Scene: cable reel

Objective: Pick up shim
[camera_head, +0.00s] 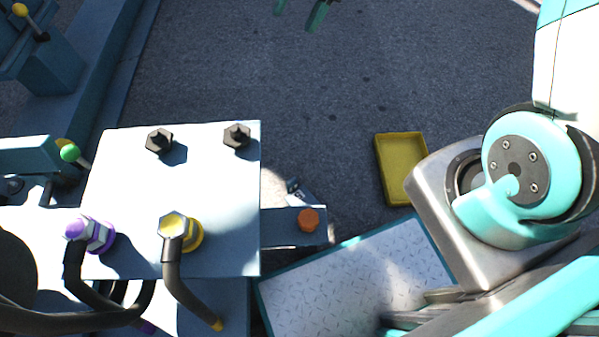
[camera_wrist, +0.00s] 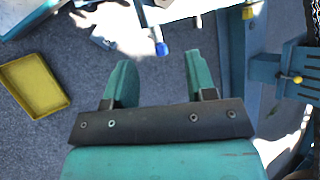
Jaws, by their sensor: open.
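No shim can be made out for certain. A small grey-blue piece (camera_head: 298,190) shows beside the machine block in the head view, partly in bright light. What it is, I cannot tell. A similar small piece (camera_wrist: 102,40) shows at the upper left of the wrist view. My gripper (camera_head: 299,10) is at the top edge of the head view, only its teal fingertips showing, well apart from the block. In the wrist view my gripper (camera_wrist: 159,60) has its fingers spread, with nothing between them.
A shallow yellow tray (camera_head: 422,170) lies on the asphalt; it also shows in the wrist view (camera_wrist: 66,100). The pale machine block (camera_head: 190,190) carries bolts and hose fittings. Open asphalt lies above the tray.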

